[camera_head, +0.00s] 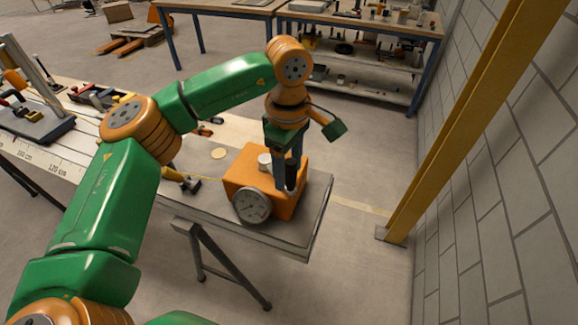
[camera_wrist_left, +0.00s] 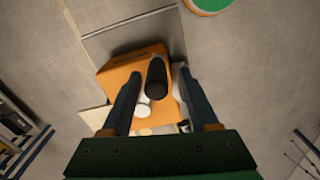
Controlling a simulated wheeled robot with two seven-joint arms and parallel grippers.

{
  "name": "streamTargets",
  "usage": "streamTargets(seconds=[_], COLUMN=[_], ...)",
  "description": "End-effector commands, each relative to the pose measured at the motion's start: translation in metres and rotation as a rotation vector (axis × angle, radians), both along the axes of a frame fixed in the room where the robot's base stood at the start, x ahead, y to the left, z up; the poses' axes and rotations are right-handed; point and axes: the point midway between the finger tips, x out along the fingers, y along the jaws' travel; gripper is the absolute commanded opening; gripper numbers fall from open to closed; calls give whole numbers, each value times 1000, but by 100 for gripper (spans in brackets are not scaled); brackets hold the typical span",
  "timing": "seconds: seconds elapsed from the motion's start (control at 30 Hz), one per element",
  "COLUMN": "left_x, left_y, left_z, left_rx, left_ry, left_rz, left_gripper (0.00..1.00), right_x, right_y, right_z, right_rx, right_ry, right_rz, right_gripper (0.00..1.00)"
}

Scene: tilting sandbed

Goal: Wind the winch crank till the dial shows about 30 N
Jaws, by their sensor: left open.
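The winch is an orange box (camera_head: 247,168) near the right end of the bench. Its round white dial (camera_head: 251,206) faces the head camera; the needle is too small to read. The black crank grip (camera_head: 291,177) stands upright at the box's right side. My left gripper (camera_head: 283,180) points down over the box from above. In the left wrist view the black crank grip (camera_wrist_left: 157,80) lies between the spread fingers of the left gripper (camera_wrist_left: 160,75), with gaps visible beside it. A pale drum (camera_head: 265,161) on the box is partly hidden. My right gripper is out of view.
The bench (camera_head: 319,215) ends just right of the winch. A yellow post (camera_head: 450,130) and block wall stand farther right. Workbenches (camera_head: 365,25) stand behind, beyond open floor.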

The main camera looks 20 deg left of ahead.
Motion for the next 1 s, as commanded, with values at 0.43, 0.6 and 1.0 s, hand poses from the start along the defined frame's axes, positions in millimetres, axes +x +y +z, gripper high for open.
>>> streamTargets(seconds=[0.43, 0.6, 1.0], left_x=[-1, -1, -1], left_y=[2, 2, 2], left_z=[68, 71, 71], left_rx=[-1, -2, -2], left_ry=[-2, -1, -1], left_rz=[1, 1, 1], left_gripper=[61, 61, 61], right_x=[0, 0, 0], right_y=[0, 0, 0], right_z=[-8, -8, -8], right_rx=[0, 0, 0], right_ry=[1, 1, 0], right_rz=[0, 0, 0], right_gripper=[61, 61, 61])
